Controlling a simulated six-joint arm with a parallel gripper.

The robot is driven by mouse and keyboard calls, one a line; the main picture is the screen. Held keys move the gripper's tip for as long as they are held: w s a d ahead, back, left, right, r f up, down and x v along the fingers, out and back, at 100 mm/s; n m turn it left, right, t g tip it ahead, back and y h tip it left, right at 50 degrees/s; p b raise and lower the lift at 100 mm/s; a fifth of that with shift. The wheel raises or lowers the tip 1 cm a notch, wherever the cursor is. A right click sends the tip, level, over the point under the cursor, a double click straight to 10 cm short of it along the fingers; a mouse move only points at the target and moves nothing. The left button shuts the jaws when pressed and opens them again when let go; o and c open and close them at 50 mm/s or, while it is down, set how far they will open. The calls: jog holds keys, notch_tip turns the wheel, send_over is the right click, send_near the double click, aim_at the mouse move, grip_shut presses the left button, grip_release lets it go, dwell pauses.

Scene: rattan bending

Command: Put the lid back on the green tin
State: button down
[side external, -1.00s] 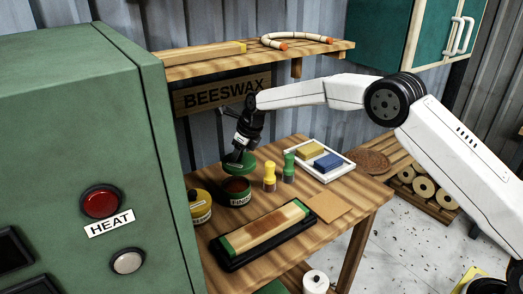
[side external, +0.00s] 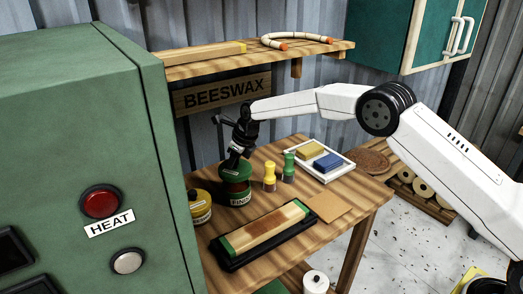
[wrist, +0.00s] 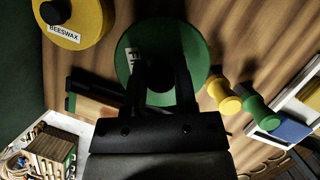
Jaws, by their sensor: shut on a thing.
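The green tin (side external: 238,196) with a "FIN..." label stands upright on the wooden table, near the wall side. Its green lid (side external: 236,170) sits at the top of the tin. In the wrist view the lid (wrist: 132,50) is a green disc with a dark knob at its middle and covers the tin's opening. My gripper (side external: 234,160) points down at the lid from above. In the wrist view my gripper (wrist: 160,85) has its dark fingers shut on the knob. Whether the lid is fully seated all round cannot be told.
A yellow beeswax tin (side external: 200,207) stands close on the left. Yellow (side external: 269,178) and green (side external: 289,168) bottles stand on the right. A tray (side external: 345,165) with yellow and blue blocks is behind them. A long sanding block (side external: 262,230) lies in front. A shelf (side external: 200,67) hangs above.

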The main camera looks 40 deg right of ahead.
aim_at(237, 167)
jog(key=shift+f, duration=2)
jog(key=shift+f, duration=0.2)
dwell(1.0)
grip_release()
dwell(0.3)
jog(key=shift+r, duration=0.25)
jog(key=shift+r, duration=3.25)
